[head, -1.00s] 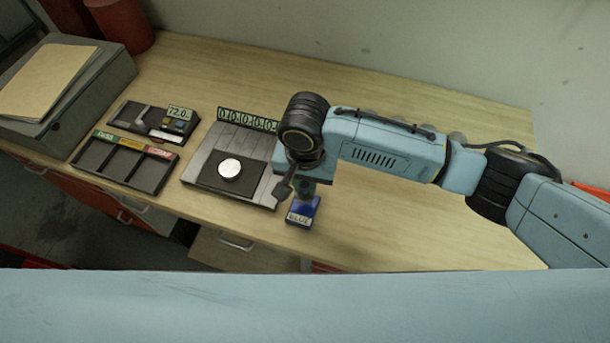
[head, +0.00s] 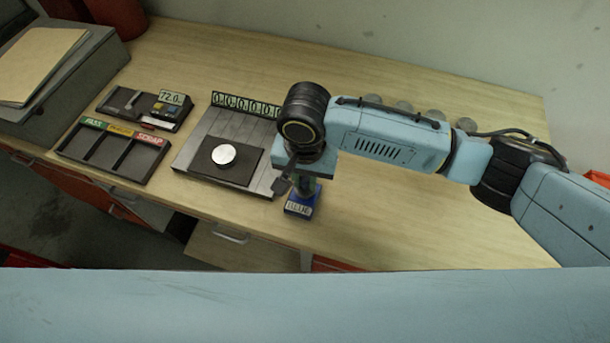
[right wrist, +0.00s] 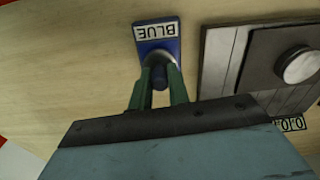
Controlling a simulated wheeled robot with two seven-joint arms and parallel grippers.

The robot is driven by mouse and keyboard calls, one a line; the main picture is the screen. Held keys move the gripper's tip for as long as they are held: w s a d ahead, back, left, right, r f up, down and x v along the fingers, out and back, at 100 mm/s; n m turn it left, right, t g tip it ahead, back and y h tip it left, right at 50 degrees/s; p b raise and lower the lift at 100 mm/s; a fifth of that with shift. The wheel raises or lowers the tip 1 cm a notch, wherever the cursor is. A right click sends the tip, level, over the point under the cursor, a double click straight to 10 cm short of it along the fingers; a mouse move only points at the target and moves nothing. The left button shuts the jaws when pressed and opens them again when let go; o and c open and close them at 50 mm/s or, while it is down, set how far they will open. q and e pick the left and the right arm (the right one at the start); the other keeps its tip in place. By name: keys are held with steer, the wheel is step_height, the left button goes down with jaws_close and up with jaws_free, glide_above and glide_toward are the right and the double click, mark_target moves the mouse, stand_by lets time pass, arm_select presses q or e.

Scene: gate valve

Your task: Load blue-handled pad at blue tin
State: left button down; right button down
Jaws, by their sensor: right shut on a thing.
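The blue tin (head: 300,205), marked BLUE, stands near the front edge of the table; it also shows in the right wrist view (right wrist: 157,40). My right gripper (head: 304,183) is pointed down just above the tin. In the right wrist view its two green fingers (right wrist: 158,90) are shut on a dark blue handle (right wrist: 159,76), which must be the pad's. The handle's lower end is over or in the tin; I cannot tell whether the pad touches the inside. The pad's face is hidden. My left gripper is not in view.
Left of the tin is a grey plate with a dark block and silver disc (head: 223,155), with a row of number tiles (head: 246,104) behind. Further left are a three-slot sorting tray (head: 112,150) and a gauge reading 72.0 (head: 172,98). Several grey round pieces (head: 403,106) stand behind my arm.

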mark_target(305, 178)
steer(key=shift+f, duration=0.5)
stand_by(0.7)
steer(key=shift+s+f+p, duration=0.1)
steer(key=shift+f+p, duration=0.1)
steer(key=shift+p, duration=0.35)
stand_by(2.2)
step_height(305, 178, up, 3)
steer(key=p, duration=0.3)
steer(key=shift+f, duration=0.15)
steer(key=shift+r+p, duration=1)
steer(key=shift+r, duration=1.3)
